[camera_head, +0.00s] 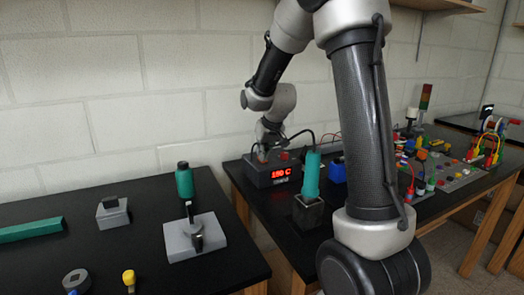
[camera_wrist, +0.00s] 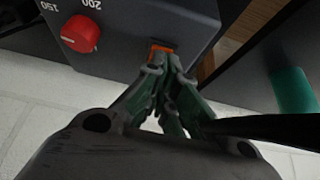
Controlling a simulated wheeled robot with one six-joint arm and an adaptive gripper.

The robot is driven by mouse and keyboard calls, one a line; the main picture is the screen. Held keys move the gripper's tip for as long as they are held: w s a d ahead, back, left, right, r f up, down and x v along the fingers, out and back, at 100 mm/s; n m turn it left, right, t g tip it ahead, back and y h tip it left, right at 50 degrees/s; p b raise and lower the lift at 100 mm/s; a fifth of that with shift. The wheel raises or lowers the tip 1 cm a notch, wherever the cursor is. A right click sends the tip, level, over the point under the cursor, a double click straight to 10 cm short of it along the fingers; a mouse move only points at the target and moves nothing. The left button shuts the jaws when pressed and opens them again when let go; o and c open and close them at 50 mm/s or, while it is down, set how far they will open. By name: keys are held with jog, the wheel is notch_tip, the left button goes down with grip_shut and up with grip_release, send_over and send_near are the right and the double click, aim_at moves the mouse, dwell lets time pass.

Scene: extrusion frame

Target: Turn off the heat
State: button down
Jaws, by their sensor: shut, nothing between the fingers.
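The heating station (camera_head: 262,173) is a dark grey box on the right-hand black table, near the wall. Its red display (camera_head: 281,173) is lit and seems to read 190 C. In the wrist view its panel (camera_wrist: 130,30) has a red knob (camera_wrist: 80,34) marked 150 and 200, and an orange rocker switch (camera_wrist: 162,50). My gripper (camera_wrist: 165,75) is shut and empty, its fingertips right at the switch and covering part of it. I cannot tell whether they touch. In the head view my gripper (camera_head: 264,150) is just above the station's left part.
A teal handle (camera_head: 310,175) stands in a dark holder (camera_head: 308,212) in front of the station, with a black cable. A blue block (camera_head: 338,170) is to its right. Cabled modules (camera_head: 440,165) fill the table's right side. A gap separates the left table (camera_head: 120,250), which holds several parts.

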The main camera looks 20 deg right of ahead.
jog(key=shift+w, duration=0.15)
jog(key=shift+w+r, duration=0.1)
jog(key=shift+w, duration=0.55)
jog(key=shift+r, duration=0.1)
jog(key=shift+r, duration=0.35)
notch_tip(320, 180, up, 3)
jog(key=shift+f, duration=0.1)
jog(key=s+r, duration=0.7)
jog(key=shift+r, duration=0.15)
jog(key=shift+s, duration=0.1)
